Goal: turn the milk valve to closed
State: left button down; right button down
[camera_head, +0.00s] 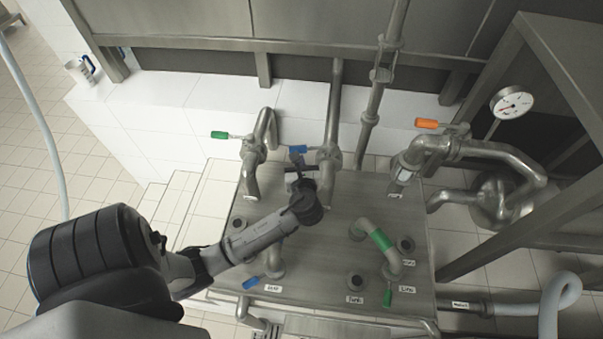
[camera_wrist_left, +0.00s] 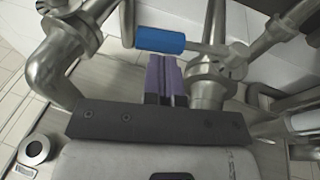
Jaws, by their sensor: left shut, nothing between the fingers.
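A blue valve handle (camera_head: 298,149) sticks out to the left from a steel pipe at the back of the steel panel. It also shows in the left wrist view (camera_wrist_left: 160,39), lying level just beyond my fingertips. My left gripper (camera_head: 300,174) reaches over the panel to just in front of this handle. In the left wrist view its purple fingers (camera_wrist_left: 164,68) are shut together and empty. I cannot tell whether they touch the handle. The labels are too small to read, so I cannot tell which valve is milk. My right gripper is not in view.
A green handle (camera_head: 219,135) is to the left and an orange handle (camera_head: 427,123) to the right. A gauge (camera_head: 512,102) stands right. Pipes crowd the gripper.

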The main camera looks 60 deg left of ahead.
pick_arm(q)
jog(key=shift+x, duration=1.1)
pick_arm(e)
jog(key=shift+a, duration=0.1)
